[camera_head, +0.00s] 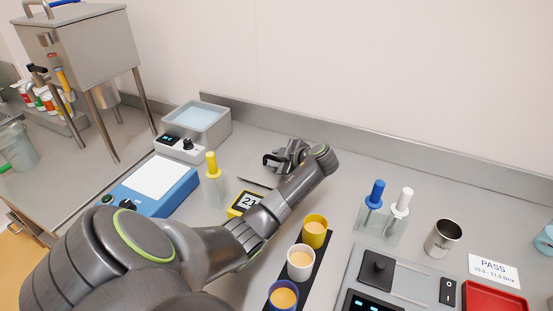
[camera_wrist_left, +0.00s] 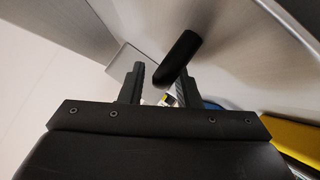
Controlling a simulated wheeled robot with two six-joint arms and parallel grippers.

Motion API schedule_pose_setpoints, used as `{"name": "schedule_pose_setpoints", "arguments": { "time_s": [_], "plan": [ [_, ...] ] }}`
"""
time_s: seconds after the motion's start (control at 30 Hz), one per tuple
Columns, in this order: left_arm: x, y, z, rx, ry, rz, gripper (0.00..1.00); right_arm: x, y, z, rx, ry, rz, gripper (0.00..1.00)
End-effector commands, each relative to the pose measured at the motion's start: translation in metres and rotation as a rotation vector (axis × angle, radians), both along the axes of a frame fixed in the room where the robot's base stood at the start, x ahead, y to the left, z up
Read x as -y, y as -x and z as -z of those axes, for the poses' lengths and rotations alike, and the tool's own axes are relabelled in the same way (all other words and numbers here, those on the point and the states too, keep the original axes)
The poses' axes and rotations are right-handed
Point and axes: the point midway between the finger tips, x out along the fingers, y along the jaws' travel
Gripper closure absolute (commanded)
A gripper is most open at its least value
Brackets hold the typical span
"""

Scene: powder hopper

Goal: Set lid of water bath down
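The water bath (camera_head: 196,121) is a grey box at the back left, with its top open and pale blue water showing. A flat grey plate, apparently its lid (camera_head: 253,173), lies at counter level to the right of the bath, partly hidden by my left gripper (camera_head: 276,160). In the left wrist view, a black handle (camera_wrist_left: 181,56) stands out over grey metal. Its end is between the spread fingertips of my left gripper (camera_wrist_left: 160,75), with gaps showing around it. Whether the lid touches the counter all round is hidden. My right gripper is not in view.
A yellow-handled tool in a clear stand (camera_head: 212,165), a blue device (camera_head: 153,184) and a yellow timer (camera_head: 245,203) stand close to my left arm. Several cups in a black rack (camera_head: 301,262) are in front. Counter right of the gripper, towards the blue-handled tool (camera_head: 375,194), is clear.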

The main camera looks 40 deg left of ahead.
Motion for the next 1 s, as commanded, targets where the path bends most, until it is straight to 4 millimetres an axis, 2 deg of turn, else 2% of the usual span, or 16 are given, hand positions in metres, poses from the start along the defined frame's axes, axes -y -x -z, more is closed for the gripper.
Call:
{"name": "schedule_pose_setpoints", "arguments": {
  "time_s": [0.37,0.8,1.0],
  "plan": [
    [0.001,0.0,-0.003,0.0,0.0,0.0,0.64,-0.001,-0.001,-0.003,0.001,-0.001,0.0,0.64],
    [0.058,0.002,-0.036,-0.001,0.002,0.001,0.64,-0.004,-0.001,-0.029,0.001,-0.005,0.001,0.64],
    [0.065,0.003,-0.039,-0.001,0.0,-0.001,0.64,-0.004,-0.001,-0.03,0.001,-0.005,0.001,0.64]
  ]
}}
